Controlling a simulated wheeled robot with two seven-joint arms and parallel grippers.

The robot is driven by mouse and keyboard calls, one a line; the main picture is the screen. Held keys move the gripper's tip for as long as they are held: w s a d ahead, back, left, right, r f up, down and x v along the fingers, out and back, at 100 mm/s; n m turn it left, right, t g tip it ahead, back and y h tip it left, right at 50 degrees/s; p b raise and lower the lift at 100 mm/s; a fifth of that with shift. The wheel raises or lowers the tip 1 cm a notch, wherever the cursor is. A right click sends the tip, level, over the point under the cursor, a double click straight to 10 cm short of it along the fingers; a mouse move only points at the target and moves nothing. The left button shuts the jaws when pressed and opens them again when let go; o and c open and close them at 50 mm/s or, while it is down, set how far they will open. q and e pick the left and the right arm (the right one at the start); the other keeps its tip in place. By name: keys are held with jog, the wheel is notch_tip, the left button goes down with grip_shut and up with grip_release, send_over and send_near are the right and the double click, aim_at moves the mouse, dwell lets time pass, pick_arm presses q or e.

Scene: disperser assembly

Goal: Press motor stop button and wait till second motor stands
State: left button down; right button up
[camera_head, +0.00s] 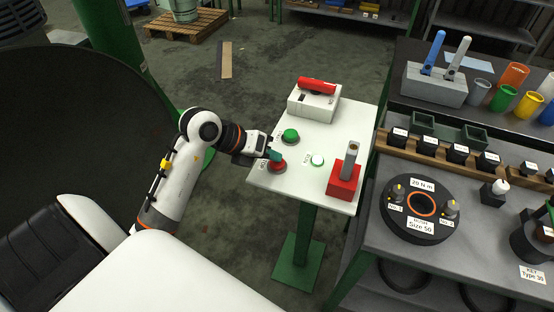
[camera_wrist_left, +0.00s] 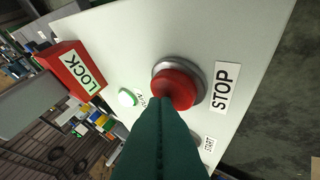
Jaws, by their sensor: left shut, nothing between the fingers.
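The red stop button (camera_head: 277,166) is on the near left corner of the white control panel (camera_head: 262,183). In the left wrist view the red button (camera_wrist_left: 174,89) sits in a grey ring beside a STOP label (camera_wrist_left: 222,87). My left gripper (camera_head: 274,155) is shut and empty, with its green fingertips at the button. In the left wrist view the fingertips (camera_wrist_left: 166,104) overlap the button's lower edge; whether they touch it I cannot tell. The second motor is not clearly identifiable. My right gripper is out of view.
A green button (camera_head: 291,136), a small white button (camera_head: 317,160), a red LOCK block (camera_head: 343,181) and a white box with a red handle (camera_head: 315,98) are on the panel. A crowded workbench (camera_head: 365,262) stands to the right. Open floor lies behind the panel.

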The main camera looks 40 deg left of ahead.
aim_at(272, 163)
pick_arm(q)
jog(key=shift+f+b, duration=0.3)
jog(key=shift+f, duration=0.2)
jog(key=shift+r, duration=0.1)
dwell(0.3)
jog(key=shift+r+p, duration=1.15)
jog(key=shift+r, duration=0.15)
notch_tip(272, 163, up, 5)
jog(key=p, duration=0.4)
dwell(0.3)
